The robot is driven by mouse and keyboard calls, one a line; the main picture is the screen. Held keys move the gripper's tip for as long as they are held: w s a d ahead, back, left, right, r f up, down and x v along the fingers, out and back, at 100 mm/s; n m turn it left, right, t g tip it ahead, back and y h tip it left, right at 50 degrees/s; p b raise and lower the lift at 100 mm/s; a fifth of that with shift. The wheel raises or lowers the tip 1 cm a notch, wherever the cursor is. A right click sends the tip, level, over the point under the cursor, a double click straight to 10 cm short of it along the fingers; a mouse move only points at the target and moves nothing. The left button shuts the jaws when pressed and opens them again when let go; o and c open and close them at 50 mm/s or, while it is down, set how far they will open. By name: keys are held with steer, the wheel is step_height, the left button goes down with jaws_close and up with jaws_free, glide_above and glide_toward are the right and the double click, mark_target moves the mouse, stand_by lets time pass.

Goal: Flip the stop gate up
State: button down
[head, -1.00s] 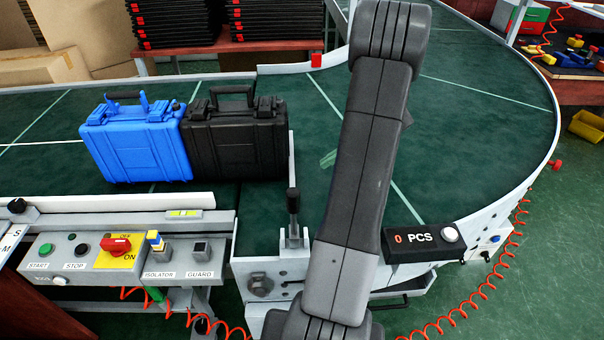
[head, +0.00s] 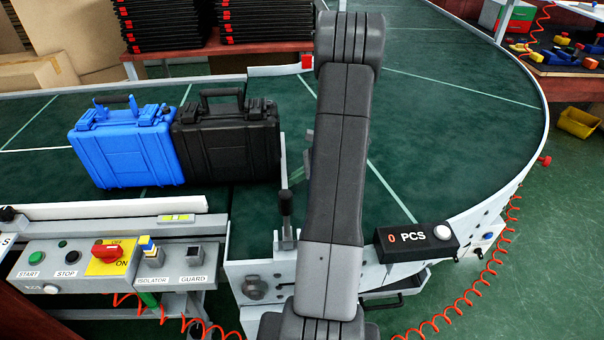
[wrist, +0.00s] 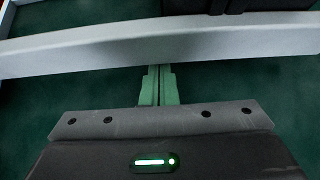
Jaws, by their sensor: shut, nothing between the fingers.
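The stop gate appears to be the thin pale bar (head: 283,160) along the black case's right side. A black-handled lever (head: 286,205) stands upright at its near end, on the belt's front edge. In the wrist view a pale grey bar (wrist: 110,48), seemingly the same gate, crosses the picture, with the black case beyond it. My gripper (wrist: 159,70) is shut and empty; its green fingertips are at the bar's near edge, and I cannot tell whether they touch. In the head view its fingers show beside my arm, just right of the gate; the rest is hidden.
A blue case (head: 127,145) and a black case (head: 228,138) stand side by side on the green conveyor (head: 440,120). A control panel (head: 110,262) is at the front left. A counter box (head: 415,242) sits right of my arm. The belt right of my arm is clear.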

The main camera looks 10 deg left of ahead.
stand_by(0.4)
steer(key=shift+r+t, duration=0.4)
steer(key=shift+r, duration=0.5)
steer(key=r+t, duration=0.1)
steer(key=r, duration=0.1)
steer(key=r+n+t, duration=0.1)
steer(key=r, duration=0.2)
steer(key=s+r+n+y+b, duration=0.1)
steer(key=r, duration=0.1)
steer(key=shift+r+t, duration=0.25)
steer(key=shift+t, duration=0.15)
steer(key=s+d+r+n+t+y+b, duration=0.3)
steer(key=s+r+n+t+b, duration=0.3)
steer(key=s+r+b, duration=0.4)
steer(key=s+r+n+y, duration=0.1)
steer(key=s+r, duration=0.4)
steer(key=shift+s+d+r, duration=0.1)
steer(key=shift+s, duration=0.1)
